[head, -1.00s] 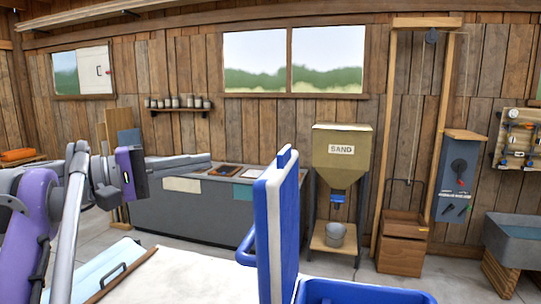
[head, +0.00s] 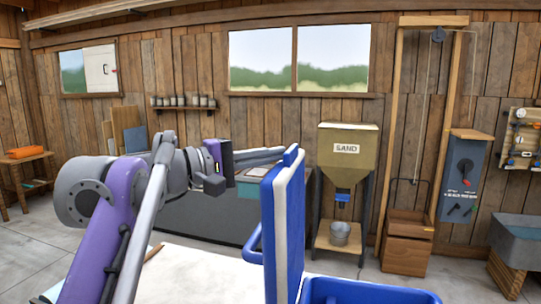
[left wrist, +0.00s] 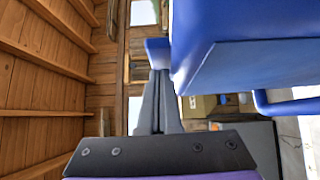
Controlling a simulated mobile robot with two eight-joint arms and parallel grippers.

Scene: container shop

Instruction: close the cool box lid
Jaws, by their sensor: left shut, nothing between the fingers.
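The cool box is blue, and part of its rim (head: 365,290) shows at the bottom of the head view. Its lid (head: 283,230) stands upright and open, with a blue shell and a pale inner panel. My left gripper (head: 272,153) is shut and empty, its fingertips near the lid's top edge on the left side. In the left wrist view the closed fingers (left wrist: 157,85) point at a small blue tab on the lid (left wrist: 225,75). I cannot tell whether they touch it. My right gripper is not in view.
A pale worktop (head: 205,275) lies left of the box. A blue handle (head: 252,243) sticks out beside the lid. Behind are a grey counter (head: 200,218), a sand hopper (head: 346,160) with a bucket (head: 340,233), and a wooden hoist frame (head: 448,130).

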